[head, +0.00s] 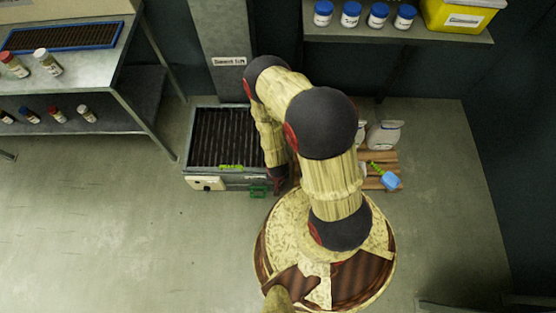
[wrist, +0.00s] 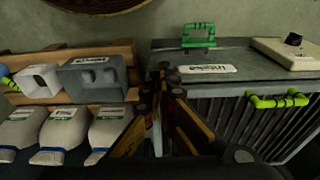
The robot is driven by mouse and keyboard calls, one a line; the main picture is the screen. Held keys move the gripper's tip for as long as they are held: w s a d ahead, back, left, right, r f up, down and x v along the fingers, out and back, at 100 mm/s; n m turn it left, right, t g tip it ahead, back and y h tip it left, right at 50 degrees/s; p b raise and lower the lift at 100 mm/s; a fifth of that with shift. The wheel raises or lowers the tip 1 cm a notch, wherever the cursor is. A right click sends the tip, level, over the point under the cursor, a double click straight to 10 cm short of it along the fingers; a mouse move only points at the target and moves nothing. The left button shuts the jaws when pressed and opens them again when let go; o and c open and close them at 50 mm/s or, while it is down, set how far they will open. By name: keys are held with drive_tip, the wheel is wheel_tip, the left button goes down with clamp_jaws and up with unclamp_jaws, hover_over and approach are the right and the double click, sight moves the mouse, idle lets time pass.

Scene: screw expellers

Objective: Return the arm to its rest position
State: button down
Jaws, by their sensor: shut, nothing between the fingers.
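My arm (head: 333,185) rises from my round base in the head view, bends over at the top and reaches down on its left side. My gripper (head: 279,183) is low beside the right front corner of the grey slatted machine (head: 225,138). In the wrist view my gripper (wrist: 164,80) has its dark and orange fingers together with nothing between them. The fingertips appear near the left edge of the machine's labelled top panel (wrist: 225,72); I cannot tell whether they touch it.
The machine has a green handle (wrist: 199,36) and a yellow-green handle (wrist: 277,99). A wooden pallet (wrist: 110,53) beside it holds a grey block (wrist: 93,78); several white bags (wrist: 65,128) are close by. A shelf rack (head: 120,70) stands left. The left floor is open.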

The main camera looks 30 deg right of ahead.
drive_tip(key=shift+s+a+r, duration=0.2)
drive_tip(key=shift+s+a, duration=0.2)
drive_tip(key=shift+s, duration=0.2)
drive_tip(key=shift+s+a+r, duration=0.15)
drive_tip(key=shift+s+a, duration=0.2)
drive_tip(key=shift+s, duration=0.2)
drive_tip(key=w+a+r+n+t, duration=0.1)
drive_tip(key=w+r, duration=1.5)
drive_tip(key=r, duration=0.2)
drive_tip(key=w+a+r+n+t+y, duration=0.1)
drive_tip(key=w+r, duration=0.1)
drive_tip(key=r, duration=0.9)
drive_tip(key=w+a+r+n, duration=0.1)
drive_tip(key=w+r, duration=0.1)
drive_tip(key=r, duration=0.8)
drive_tip(key=s+r+n, duration=0.1)
drive_tip(key=s+r, duration=0.3)
drive_tip(key=r, duration=0.4)
drive_tip(key=s+a+r+n+t, duration=0.1)
drive_tip(key=s+r, duration=0.3)
drive_tip(key=r, duration=0.5)
drive_tip(key=s+r+n, duration=0.1)
drive_tip(key=s+r, duration=0.4)
drive_tip(key=r, duration=0.3)
drive_tip(key=s+r+t, duration=0.1)
drive_tip(key=s+r, duration=0.4)
drive_tip(key=s, duration=0.4)
drive_tip(key=shift+s+r+n, duration=0.15)
drive_tip(key=shift+n, duration=0.25)
